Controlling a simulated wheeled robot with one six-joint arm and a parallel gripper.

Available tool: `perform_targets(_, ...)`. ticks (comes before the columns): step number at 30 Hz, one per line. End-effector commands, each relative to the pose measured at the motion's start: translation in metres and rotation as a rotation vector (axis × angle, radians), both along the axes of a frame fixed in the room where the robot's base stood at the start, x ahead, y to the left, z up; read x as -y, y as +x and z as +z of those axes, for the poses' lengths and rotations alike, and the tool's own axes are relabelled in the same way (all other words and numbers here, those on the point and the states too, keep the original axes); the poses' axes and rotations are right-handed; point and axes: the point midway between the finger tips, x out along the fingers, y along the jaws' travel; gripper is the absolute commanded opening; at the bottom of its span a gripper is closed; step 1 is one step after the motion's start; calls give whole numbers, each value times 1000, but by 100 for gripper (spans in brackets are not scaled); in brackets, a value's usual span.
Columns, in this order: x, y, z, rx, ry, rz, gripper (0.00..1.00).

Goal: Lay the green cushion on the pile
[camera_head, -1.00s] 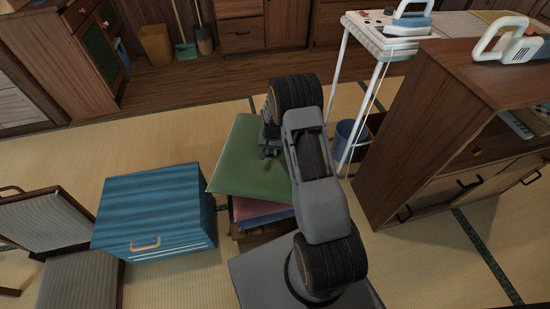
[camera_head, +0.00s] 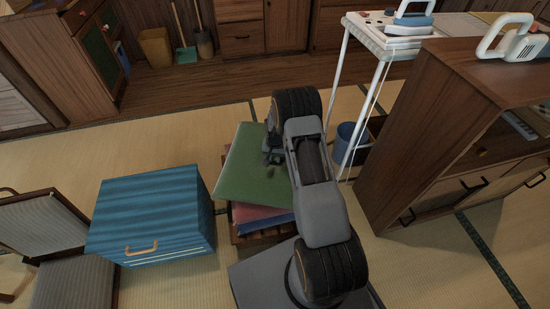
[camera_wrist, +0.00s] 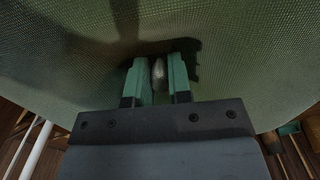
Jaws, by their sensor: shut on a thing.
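The green cushion (camera_head: 246,172) is directly over the pile, a little askew to it, and hides most of its top. A red cushion (camera_head: 262,213) and a blue cushion (camera_head: 268,223) show under its near edge, on a low wooden base (camera_head: 262,238). I cannot tell whether the green cushion rests on them. My gripper (camera_head: 270,159) is above the green cushion's far right part, partly hidden by my arm. In the wrist view its two green fingers (camera_wrist: 158,80) are shut on a small pale piece (camera_wrist: 158,73) at the green cushion (camera_wrist: 70,60).
A blue chest (camera_head: 150,210) stands close left of the pile, with a striped chair (camera_head: 45,235) beyond it. A wooden cabinet (camera_head: 440,130) and a white ironing table (camera_head: 368,40) are on the right. A blue bin (camera_head: 349,140) stands under the table. Tatami behind the pile is clear.

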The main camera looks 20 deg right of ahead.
Motion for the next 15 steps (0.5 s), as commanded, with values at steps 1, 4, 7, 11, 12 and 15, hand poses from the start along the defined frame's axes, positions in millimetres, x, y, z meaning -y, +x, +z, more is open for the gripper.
perform_targets(1, 0, 1, -1, 1, 0, 0, 0)
perform_targets(4, 0, 0, -4, 1, -1, 0, 0)
perform_targets(7, 0, 0, -5, 0, 0, 0, 23)
perform_targets(11, 0, 0, -5, -1, 1, 0, 35)
perform_targets(12, 0, 0, -5, -1, 1, 0, 39)
perform_targets(15, 0, 0, -5, -1, 1, 0, 44)
